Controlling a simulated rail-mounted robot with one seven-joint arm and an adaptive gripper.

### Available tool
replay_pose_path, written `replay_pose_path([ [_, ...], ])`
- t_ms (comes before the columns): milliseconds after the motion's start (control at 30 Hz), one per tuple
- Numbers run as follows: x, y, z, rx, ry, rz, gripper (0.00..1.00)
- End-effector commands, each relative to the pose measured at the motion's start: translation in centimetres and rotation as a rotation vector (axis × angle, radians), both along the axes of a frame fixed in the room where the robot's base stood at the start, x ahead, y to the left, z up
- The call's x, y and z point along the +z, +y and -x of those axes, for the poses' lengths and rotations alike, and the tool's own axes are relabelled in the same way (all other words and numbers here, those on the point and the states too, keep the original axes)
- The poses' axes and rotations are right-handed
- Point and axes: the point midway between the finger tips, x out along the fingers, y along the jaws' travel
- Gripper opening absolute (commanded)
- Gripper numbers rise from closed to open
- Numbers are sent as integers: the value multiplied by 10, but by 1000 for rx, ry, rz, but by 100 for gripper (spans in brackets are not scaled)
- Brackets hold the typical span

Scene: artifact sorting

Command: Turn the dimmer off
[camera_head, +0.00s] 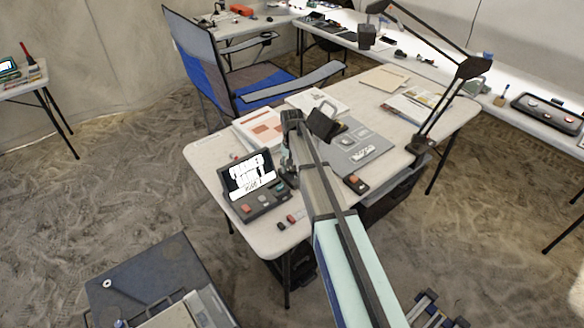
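No part in view is clearly marked as the dimmer. A small dark device with an orange-red button (357,184) lies at the desk's front edge, right of my arm. A dark control box (262,206) with a lit screen (250,177) and several coloured buttons or knobs stands left of my arm. My arm reaches up from the bottom over the desk. My gripper (288,165) seems to be at its far end, just right of the screen, pointing down. Its fingers are too small to read, and I cannot tell whether it touches anything.
The white desk (213,158) holds papers, a grey board (375,155) and a jointed black lamp (440,105). Small loose parts (286,221) lie at the front edge. A blue-grey folding chair (205,75) stands behind. A dark case (145,270) is at lower left. Sandy floor is open at left.

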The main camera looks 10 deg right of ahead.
Motion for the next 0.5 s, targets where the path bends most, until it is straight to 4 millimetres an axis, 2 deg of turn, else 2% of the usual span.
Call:
replay_pose_path([
  [267,9,0,-1,-1,-2,-1,53],
  [500,48,0,-1,0,-4,0,53],
])
